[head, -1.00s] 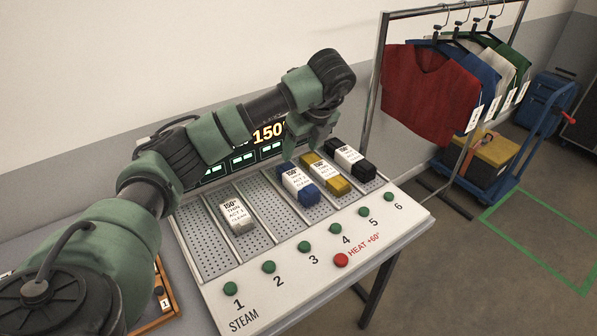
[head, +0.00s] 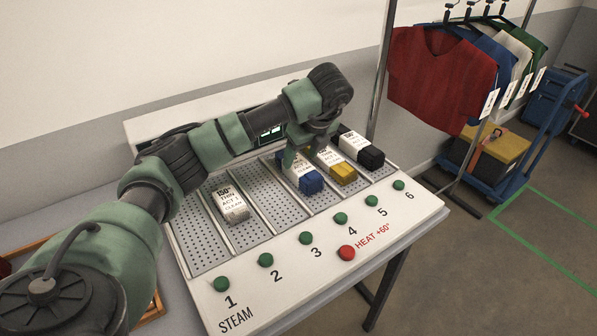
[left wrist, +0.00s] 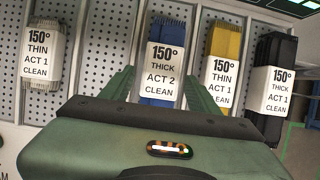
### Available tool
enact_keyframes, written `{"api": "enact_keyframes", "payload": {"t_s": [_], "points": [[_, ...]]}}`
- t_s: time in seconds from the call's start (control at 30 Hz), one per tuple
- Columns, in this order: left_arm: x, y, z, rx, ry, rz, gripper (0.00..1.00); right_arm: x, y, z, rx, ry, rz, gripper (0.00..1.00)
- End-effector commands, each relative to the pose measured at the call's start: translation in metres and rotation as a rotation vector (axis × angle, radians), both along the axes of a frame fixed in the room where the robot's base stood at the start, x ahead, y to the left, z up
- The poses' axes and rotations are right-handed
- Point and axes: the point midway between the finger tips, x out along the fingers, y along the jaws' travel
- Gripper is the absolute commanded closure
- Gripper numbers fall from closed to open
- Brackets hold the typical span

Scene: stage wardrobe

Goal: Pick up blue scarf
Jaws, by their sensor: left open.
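The blue scarf (head: 312,183) is folded in a narrow bundle with a white paper band and lies in a slot of the perforated steam panel (head: 205,262). In the left wrist view the scarf (left wrist: 160,103) has a fringed far end, and its band reads 150°, THICK, ACT 2, CLEAN. My left gripper (head: 304,152) is over the scarf's far part. In the left wrist view its open fingers (left wrist: 163,88) lie one on each side of the scarf, with nothing held. Whether they touch it I cannot tell. My right gripper is not in view.
A white scarf (head: 237,213) lies left of the blue one; a yellow scarf (head: 344,174) and a black scarf (head: 371,158) lie close on its right. Green buttons and a red heat button (head: 347,253) line the front edge. A clothes rack with a red shirt (head: 437,75) stands right.

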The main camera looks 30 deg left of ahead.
Motion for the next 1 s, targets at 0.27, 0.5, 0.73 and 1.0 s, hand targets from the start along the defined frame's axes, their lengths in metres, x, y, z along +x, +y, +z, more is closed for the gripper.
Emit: {"api": "enact_keyframes", "payload": {"t_s": [0.27,0.5,0.73,1.0], "points": [[0.007,0.012,-0.036,0.002,0.004,0.001,0.39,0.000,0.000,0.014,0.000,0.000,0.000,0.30],[0.010,0.017,-0.050,0.001,0.000,0.000,0.39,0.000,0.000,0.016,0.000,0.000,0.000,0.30],[0.010,0.017,-0.050,0.001,0.000,-0.001,0.61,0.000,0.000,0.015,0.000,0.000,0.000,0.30],[0.010,0.017,-0.050,0.001,-0.001,0.000,0.95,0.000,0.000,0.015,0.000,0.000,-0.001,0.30]]}}
